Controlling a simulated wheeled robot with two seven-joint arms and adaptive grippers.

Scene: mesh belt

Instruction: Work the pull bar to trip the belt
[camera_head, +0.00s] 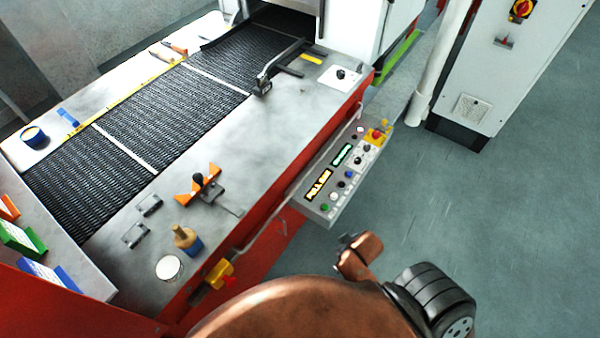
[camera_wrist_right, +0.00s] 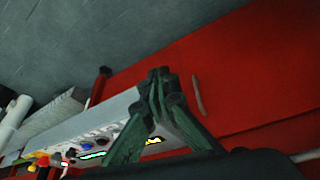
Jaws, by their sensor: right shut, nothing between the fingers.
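A thin grey bar (camera_head: 263,232), which looks like the pull bar, runs along the red front side of the belt table, near a yellow and red fitting (camera_head: 219,273). In the right wrist view a pale rod (camera_wrist_right: 306,155) shows at the lower right edge; I cannot tell if it is the same bar. My right gripper (camera_wrist_right: 158,76) has its dark green fingers shut and empty, in front of the red side panel. In the head view my copper arm hides its fingers. The black mesh belt (camera_head: 182,110) lies in the table top. My left gripper is not in view.
A control panel (camera_head: 328,192) with lit displays, buttons and a red knob on yellow (camera_head: 377,136) juts out from the table's front. A white cabinet (camera_head: 500,65) stands at the upper right. Clamps and a brush-like tool (camera_head: 186,239) sit on the table top. The floor at right is clear.

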